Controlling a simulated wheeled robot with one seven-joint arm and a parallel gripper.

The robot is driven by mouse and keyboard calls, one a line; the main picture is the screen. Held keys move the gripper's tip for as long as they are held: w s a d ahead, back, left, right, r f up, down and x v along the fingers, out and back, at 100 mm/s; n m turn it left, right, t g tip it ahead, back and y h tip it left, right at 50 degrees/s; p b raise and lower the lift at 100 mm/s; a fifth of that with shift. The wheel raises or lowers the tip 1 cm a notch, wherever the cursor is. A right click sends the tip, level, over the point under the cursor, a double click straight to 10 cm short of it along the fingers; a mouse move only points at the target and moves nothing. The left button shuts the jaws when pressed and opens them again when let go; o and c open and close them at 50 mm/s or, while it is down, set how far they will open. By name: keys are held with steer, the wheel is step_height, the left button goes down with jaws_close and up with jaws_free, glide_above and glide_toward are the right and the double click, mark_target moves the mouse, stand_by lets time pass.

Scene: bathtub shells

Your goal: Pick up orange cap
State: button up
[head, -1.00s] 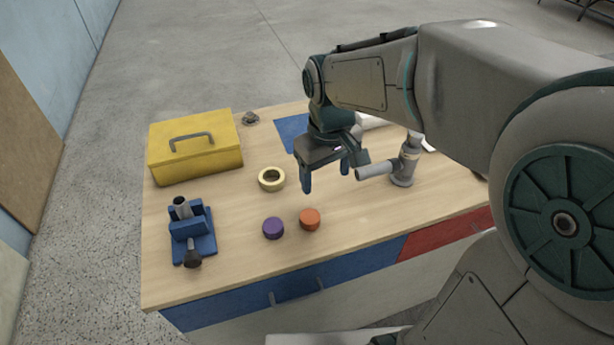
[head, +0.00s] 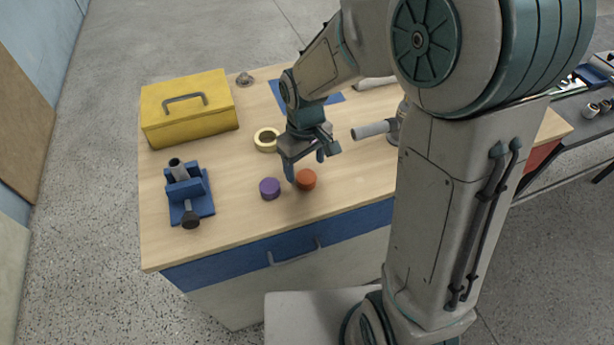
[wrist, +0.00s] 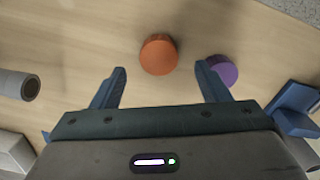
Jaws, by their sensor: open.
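The orange cap (head: 306,180) is a short round cap on the wooden table near its front edge. In the wrist view the orange cap (wrist: 159,54) lies ahead of the fingertips, roughly between their lines. My gripper (head: 306,168) is open and empty, above the table and just behind the cap in the head view. In the wrist view my gripper (wrist: 161,78) shows both blue fingers apart, with the cap just beyond them. No contact with the cap is visible.
A purple cap (head: 269,188) stands close to the left of the orange cap; it also shows near a finger in the wrist view (wrist: 222,70). A tape roll (head: 266,139), yellow toolbox (head: 190,115), blue vise (head: 188,194) and grey pipe fitting (head: 372,130) stand around.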

mark_target(306, 176)
step_height(306, 176, down, 4)
steer(key=shift+s+d+f, duration=0.1)
steer(key=shift+f, duration=0.1)
steer(key=c, duration=1)
steer(key=shift+r, duration=0.2)
